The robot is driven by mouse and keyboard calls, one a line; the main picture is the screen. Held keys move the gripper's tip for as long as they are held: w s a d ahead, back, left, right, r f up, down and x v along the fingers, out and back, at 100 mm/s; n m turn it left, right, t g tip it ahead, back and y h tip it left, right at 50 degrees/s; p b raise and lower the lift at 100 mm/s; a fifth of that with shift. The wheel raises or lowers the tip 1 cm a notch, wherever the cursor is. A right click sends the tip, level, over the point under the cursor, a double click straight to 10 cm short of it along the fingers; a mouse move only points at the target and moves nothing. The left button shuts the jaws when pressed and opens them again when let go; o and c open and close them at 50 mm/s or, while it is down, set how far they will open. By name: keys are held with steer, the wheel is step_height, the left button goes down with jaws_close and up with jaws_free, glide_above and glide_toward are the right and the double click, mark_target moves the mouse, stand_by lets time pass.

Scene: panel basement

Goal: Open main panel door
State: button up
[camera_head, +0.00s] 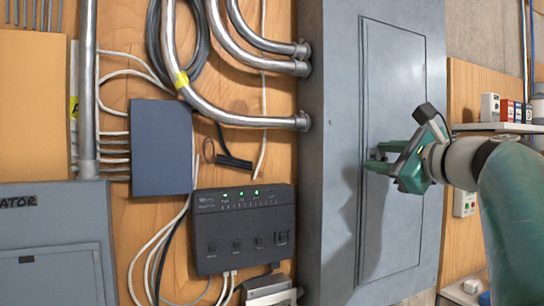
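The main panel (338,150) is a tall grey metal box on the right half of the view. Its door (398,90) is a long rectangular leaf set in the front face and looks closed. My gripper (376,160), green with dark fingers, is at the left edge of the door, about mid-height. The fingertips are at or very close to the door's edge. Whether they touch it, and whether a latch or handle lies there, I cannot tell. My arm comes in from the right and casts a shadow on the door.
Metal conduits (250,117) enter the panel's left side. A black box with green lights (243,228) and a blue-grey box (161,148) are on the wooden wall. A grey generator box (50,240) is at lower left. A shelf (495,127) with small boxes stands right of the panel.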

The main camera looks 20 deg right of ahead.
steer(key=shift+w, duration=0.1)
jaws_close()
steer(key=shift+s+y, duration=0.3)
